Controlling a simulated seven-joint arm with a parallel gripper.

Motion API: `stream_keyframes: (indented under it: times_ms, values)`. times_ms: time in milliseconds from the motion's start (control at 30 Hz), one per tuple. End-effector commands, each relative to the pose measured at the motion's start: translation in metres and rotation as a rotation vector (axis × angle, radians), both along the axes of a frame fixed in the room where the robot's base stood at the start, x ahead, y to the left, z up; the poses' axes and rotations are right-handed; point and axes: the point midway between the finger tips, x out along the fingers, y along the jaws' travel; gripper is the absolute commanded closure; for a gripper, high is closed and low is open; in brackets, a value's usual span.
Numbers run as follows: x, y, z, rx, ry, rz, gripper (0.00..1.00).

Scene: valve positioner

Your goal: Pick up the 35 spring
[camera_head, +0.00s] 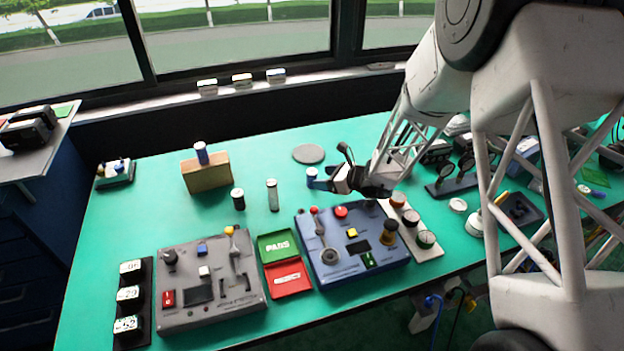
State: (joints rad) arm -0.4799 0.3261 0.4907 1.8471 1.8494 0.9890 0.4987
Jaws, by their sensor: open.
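I cannot tell for sure which thing is the 35 spring, as no readable 35 mark shows. Three small black blocks with numbered white tops (129,295) stand in a column at the table's front left, their numbers too small to read surely. A dark cylinder (238,200), a silver cylinder (272,196) and a blue-topped piece (312,176) stand mid-table. My gripper (334,170) is open above the table, just right of the blue-topped piece and far from the numbered blocks. Whether it touches the blue-topped piece cannot be told.
A grey control box (182,318) and a blue control box (325,262) sit at the front, with a green tray (263,248) and a red tray (299,285) between. A tan block (205,177) with a blue-topped cylinder stands behind. The table's back left is mostly clear.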

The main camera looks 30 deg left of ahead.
Motion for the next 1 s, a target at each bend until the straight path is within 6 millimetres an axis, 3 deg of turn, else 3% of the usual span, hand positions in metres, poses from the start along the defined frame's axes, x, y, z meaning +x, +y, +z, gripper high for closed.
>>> stream_keyframes:
  times_ms: [467, 1000]
  values:
    - [0.000, 0.005, -0.003, 0.000, 0.000, 0.000, 0.33]
    - [0.001, 0.046, -0.023, -0.001, 0.001, 0.000, 0.33]
